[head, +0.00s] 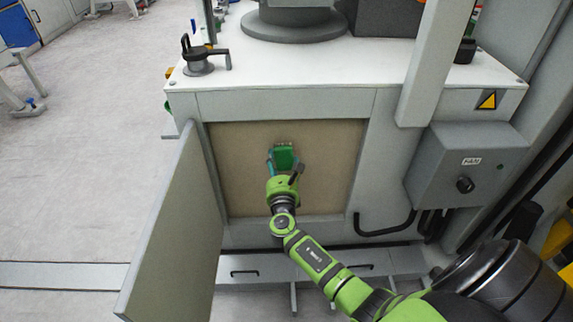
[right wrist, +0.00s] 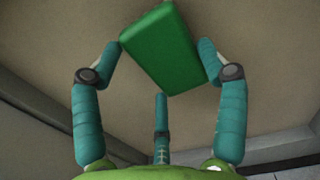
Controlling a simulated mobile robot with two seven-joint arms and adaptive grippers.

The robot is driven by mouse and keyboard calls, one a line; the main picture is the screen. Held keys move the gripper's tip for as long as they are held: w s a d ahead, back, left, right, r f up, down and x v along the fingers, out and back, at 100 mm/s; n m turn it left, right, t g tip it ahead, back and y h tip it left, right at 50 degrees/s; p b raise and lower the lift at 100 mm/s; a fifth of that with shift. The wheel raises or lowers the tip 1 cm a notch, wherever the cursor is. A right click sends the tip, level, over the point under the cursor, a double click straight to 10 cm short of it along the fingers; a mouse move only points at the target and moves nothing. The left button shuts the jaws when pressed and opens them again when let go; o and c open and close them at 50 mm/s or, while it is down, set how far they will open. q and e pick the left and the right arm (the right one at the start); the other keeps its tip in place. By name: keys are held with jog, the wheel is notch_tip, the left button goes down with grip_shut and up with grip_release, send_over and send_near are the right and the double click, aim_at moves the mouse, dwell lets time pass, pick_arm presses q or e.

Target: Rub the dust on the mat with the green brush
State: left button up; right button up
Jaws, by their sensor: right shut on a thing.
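The green brush (head: 284,156) shows as a green block in front of the brown mat-like surface (head: 235,150) inside the open cabinet front. My right gripper (head: 284,165) is shut on the brush, with teal fingers on either side of it. In the right wrist view the brush (right wrist: 165,50) sits tilted between the fingertips (right wrist: 164,52), and the brown surface (right wrist: 55,50) fills the space behind it. I cannot tell whether the brush touches the surface. No dust can be made out. My left gripper is not in view.
An open grey door (head: 175,225) stands left of the opening. A grey switch box (head: 465,165) with a knob is on the right, above a black handle rail (head: 385,228). A grey post (head: 435,65) rises at the right.

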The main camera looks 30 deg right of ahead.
jog(key=shift+w+d+r+p, duration=0.1)
jog(key=shift+r+p, duration=0.55)
jog(key=shift+r, duration=0.15)
jog(key=shift+s+d+p, duration=0.2)
jog(key=shift+s+d, duration=0.45)
jog(key=shift+d, duration=0.4)
jog(key=shift+s+d+p, duration=0.15)
jog(key=shift+s+d, duration=0.5)
jog(key=shift+d, duration=0.4)
jog(key=shift+s+d+p, duration=0.2)
jog(key=shift+s+d, duration=0.45)
jog(key=shift+d, duration=0.4)
jog(key=p+v, duration=0.2)
jog(key=v, duration=0.4)
jog(key=shift+a+f, duration=0.1)
jog(key=shift+p+v, duration=0.35)
jog(key=shift+v, duration=1.15)
